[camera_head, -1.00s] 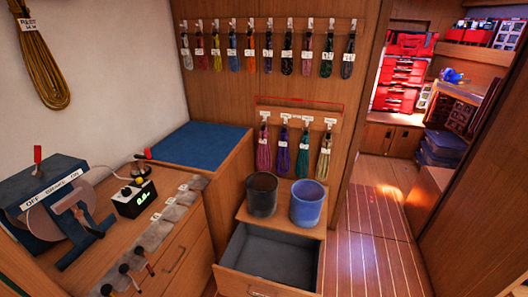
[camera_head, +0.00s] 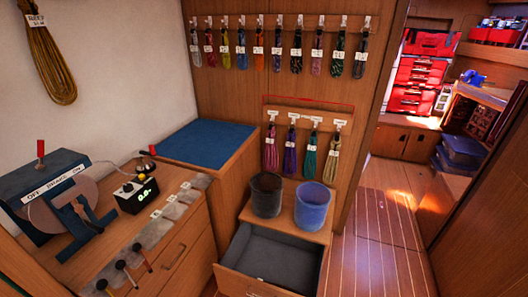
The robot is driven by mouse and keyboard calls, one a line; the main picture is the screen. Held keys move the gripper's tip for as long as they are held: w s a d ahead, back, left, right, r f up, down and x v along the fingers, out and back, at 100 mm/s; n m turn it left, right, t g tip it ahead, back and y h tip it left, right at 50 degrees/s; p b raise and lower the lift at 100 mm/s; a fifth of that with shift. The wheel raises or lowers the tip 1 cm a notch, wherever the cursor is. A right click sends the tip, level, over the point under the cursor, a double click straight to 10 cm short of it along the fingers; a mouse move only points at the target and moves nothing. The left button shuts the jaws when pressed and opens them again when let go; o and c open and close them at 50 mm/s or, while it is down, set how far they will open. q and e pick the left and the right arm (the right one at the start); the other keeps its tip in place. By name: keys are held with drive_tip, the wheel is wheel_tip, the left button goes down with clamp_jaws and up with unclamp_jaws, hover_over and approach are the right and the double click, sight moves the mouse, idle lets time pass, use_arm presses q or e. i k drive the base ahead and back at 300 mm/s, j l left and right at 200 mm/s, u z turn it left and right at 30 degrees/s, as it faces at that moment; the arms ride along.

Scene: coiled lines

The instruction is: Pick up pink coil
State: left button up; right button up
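A pink coil (camera_head: 271,152) hangs at the left end of the short lower rack (camera_head: 306,118) on the wooden wall. It has a white tag at its top. Beside it on the same rack hang a purple coil (camera_head: 290,156), a green coil (camera_head: 309,158) and a beige coil (camera_head: 333,160). Neither of my grippers is in view.
A dark bin (camera_head: 266,196) and a blue bin (camera_head: 312,208) stand below the lower rack, above an open drawer (camera_head: 270,258). Several coils hang on the upper rack (camera_head: 285,22). A workbench (camera_head: 180,215) fills the left. Wooden floor (camera_head: 375,255) is clear at right.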

sight(271, 142)
drive_tip(key=i+l+u, duration=0.1)
drive_tip(key=l+u, duration=1.3)
drive_tip(key=k+l+u, duration=0.15)
drive_tip(key=l+u, duration=0.3)
drive_tip(key=k+l+u, duration=0.2)
drive_tip(key=l+u, duration=0.3)
drive_tip(key=k+l+u, duration=0.25)
drive_tip(key=u, duration=0.2)
drive_tip(key=l, duration=0.1)
